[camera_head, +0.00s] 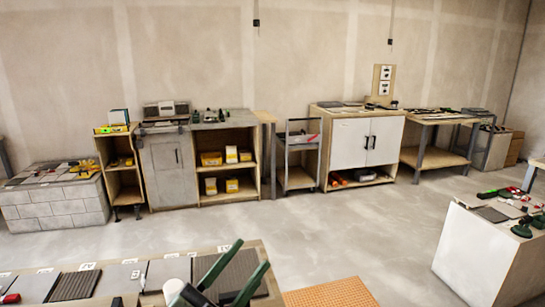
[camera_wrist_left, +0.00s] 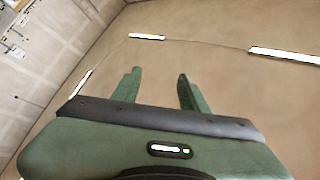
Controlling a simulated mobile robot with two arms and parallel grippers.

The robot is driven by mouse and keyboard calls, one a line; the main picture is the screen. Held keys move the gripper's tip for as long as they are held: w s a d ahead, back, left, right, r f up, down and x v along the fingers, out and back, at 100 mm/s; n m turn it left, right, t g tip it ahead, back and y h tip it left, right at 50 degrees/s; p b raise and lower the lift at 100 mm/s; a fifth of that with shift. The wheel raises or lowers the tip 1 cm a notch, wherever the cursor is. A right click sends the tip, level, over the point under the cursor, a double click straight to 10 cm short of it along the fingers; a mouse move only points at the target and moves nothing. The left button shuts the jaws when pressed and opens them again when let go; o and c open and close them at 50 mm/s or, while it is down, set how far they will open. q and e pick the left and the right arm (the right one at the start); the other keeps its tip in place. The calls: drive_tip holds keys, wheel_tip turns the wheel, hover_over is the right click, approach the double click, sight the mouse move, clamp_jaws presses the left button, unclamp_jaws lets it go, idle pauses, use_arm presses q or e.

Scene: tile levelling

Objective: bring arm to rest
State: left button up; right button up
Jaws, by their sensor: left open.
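My left gripper (camera_head: 238,277) is at the bottom of the head view, in front of the near bench. Its two green fingers are spread apart with nothing between them. In the left wrist view, the same gripper (camera_wrist_left: 158,88) is open and empty, and only ceiling, lights and a wall show beyond it. My right gripper does not show in either view.
A near bench with tile samples (camera_head: 75,285) lies under my left gripper. A white block with tools (camera_head: 475,250) stands at right. Cabinets (camera_head: 165,165) and a white cupboard (camera_head: 365,143) line the back wall. The grey floor (camera_head: 290,235) between is clear.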

use_arm(q)
drive_tip(key=w+a+f+n+t+y, duration=0.2)
drive_tip(key=a+f+n+y, duration=0.6)
drive_tip(key=a+n+y, duration=0.3)
drive_tip(key=s+a+f+n+g+y, duration=0.1)
drive_tip(key=s+a+f+g, duration=0.1)
drive_tip(key=f, duration=0.5)
drive_tip(key=s+a+f+n+g+y, duration=0.1)
drive_tip(key=s+a+f+g+y, duration=0.1)
drive_tip(key=s+f+g, duration=0.3)
drive_tip(key=s+a+f+n+g+y, duration=0.2)
drive_tip(key=s+f+g, duration=0.2)
drive_tip(key=f, duration=0.5)
drive_tip(key=shift+s+f, duration=0.15)
drive_tip(key=shift+s, duration=1.05)
drive_tip(key=s+d+f+g+h, duration=0.1)
drive_tip(key=s+f+g, duration=0.4)
drive_tip(key=s, duration=0.6)
wheel_tip(320, 180, down, 25)
drive_tip(key=s+g, duration=0.2)
drive_tip(key=s+a+f+g, duration=0.1)
drive_tip(key=s+a+f, duration=0.1)
drive_tip(key=s+f, duration=1.4)
drive_tip(key=shift+s+a+f+m, duration=0.35)
drive_tip(key=shift+s+f+m, duration=0.05)
drive_tip(key=shift+f, duration=0.35)
